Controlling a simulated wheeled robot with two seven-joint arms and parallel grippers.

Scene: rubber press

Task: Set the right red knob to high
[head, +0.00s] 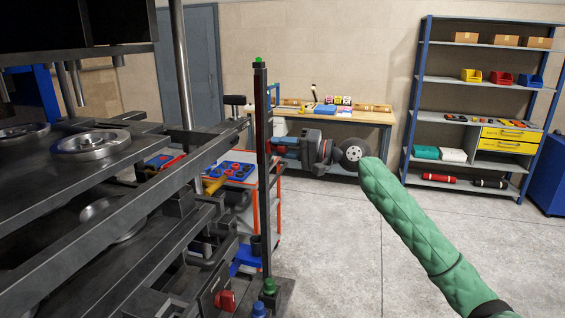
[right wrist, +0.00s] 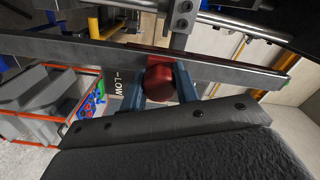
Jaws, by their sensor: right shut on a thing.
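A round red knob (right wrist: 160,84) sits on a dark bar in the right wrist view. My right gripper (right wrist: 162,92) has its two blue fingers on either side of it and is shut on it. White lettering reading LOW (right wrist: 118,94) shows beside the knob. The pointer position cannot be made out. In the head view my right gripper (head: 276,147) reaches the dark upright post (head: 262,185) beside the press; the held knob is mostly hidden there. My left gripper is in neither view.
The dark press (head: 95,190) with heavy beams fills the left. Another red part (head: 225,300) shows low on it. An orange-framed cart (head: 276,225) with blue trays stands behind the post. A workbench (head: 360,115) and shelf rack (head: 480,105) stand at the back. The right floor is clear.

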